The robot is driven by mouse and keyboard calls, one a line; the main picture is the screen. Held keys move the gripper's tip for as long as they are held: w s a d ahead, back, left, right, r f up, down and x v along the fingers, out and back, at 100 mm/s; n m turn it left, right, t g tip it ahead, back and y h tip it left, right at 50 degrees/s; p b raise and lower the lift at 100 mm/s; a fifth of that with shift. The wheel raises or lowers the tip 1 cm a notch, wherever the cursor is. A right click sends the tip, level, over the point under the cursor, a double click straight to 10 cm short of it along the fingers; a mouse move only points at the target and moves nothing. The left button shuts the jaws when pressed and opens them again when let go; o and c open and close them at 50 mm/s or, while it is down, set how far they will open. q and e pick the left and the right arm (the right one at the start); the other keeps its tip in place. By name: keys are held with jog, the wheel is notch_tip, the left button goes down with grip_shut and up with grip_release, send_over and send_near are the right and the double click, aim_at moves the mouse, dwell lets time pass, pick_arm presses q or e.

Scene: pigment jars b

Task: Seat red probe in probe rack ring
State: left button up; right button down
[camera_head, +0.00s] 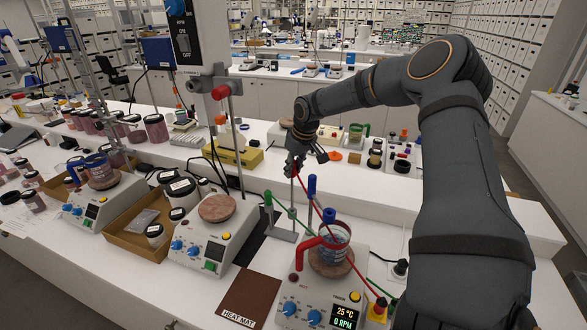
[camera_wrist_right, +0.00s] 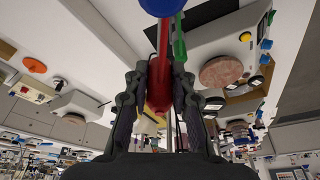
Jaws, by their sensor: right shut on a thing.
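My right gripper (camera_head: 296,164) is above the probe rack (camera_head: 284,234), at its upright rod. In the right wrist view, its two fingers (camera_wrist_right: 160,85) are closed around the red probe (camera_wrist_right: 158,96). In the head view the probe is mostly hidden by the fingers, and a red lead runs from there down to the right. A green probe (camera_head: 268,198) and a blue probe (camera_head: 312,186) stand upright near the rack rod. I cannot tell which ring is below the red probe, or whether they touch. My left gripper is not in view.
A hotplate (camera_head: 350,307) with a beaker (camera_head: 334,250) and red bent tube (camera_head: 308,246) stands in front. Another hotplate (camera_head: 203,258) is to the left. A yellow tissue box (camera_head: 235,159) is behind. A heat mat (camera_head: 249,298) lies at the front. Red and green leads cross the right side.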

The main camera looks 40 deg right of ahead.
notch_tip(320, 180, down, 8)
jog(key=b, duration=0.6)
jog(key=shift+f+b, duration=0.15)
jog(key=shift+b, duration=0.25)
dwell(2.8)
jog(key=shift+r, duration=0.2)
jog(key=shift+r+p, duration=2.6)
jog(key=shift+r, duration=1.15)
